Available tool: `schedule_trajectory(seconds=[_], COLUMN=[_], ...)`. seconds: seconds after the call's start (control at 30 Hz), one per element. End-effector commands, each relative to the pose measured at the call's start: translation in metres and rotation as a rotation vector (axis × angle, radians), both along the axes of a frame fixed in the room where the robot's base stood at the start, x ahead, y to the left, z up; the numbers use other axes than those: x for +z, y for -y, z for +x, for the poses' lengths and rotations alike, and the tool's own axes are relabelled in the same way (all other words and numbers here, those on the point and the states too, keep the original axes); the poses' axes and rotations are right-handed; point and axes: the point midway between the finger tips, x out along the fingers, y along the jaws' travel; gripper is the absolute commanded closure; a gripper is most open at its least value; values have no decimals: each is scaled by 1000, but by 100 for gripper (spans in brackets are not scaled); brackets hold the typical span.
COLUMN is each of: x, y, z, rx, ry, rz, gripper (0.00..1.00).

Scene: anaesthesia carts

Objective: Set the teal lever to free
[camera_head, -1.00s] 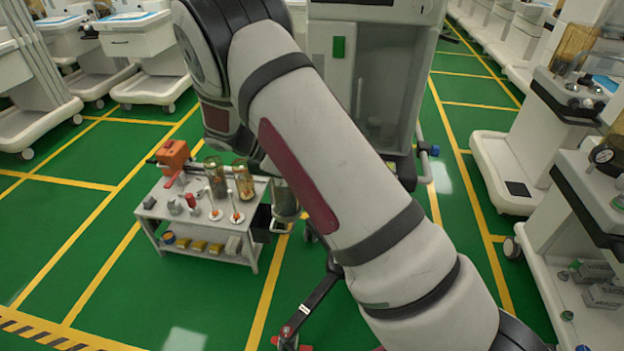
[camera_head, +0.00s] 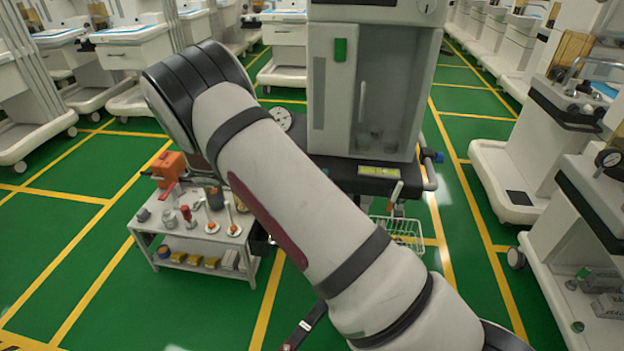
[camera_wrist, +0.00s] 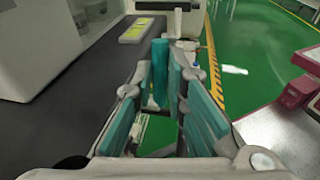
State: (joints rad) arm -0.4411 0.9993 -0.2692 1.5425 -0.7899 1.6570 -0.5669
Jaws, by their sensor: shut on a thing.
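In the wrist view my gripper (camera_wrist: 163,92) reaches forward with its teal-padded fingers on both sides of a narrow upright teal piece, which looks like the teal lever (camera_wrist: 159,62). The gripper is shut on it. The lever stands by the edge of a dark work surface (camera_wrist: 65,120). Its base and its setting marks are hidden by the fingers. In the head view my arm covers the gripper, and I cannot make out the lever there.
A small tool cart (camera_head: 205,250) stands at left. White carts (camera_head: 515,165) line the right. Green floor lies between.

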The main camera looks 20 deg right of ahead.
Motion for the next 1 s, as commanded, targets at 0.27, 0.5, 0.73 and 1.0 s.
schedule_trajectory(seconds=[0.27,0.5,0.73,1.0], x=[-1,0,3,12], y=[0,-1,-21,-71], z=[0,0,9,30], rx=[2,1,4,4], ry=[1,1,2,3], rz=[3,2,3,3], gripper=[79,79,79,79])
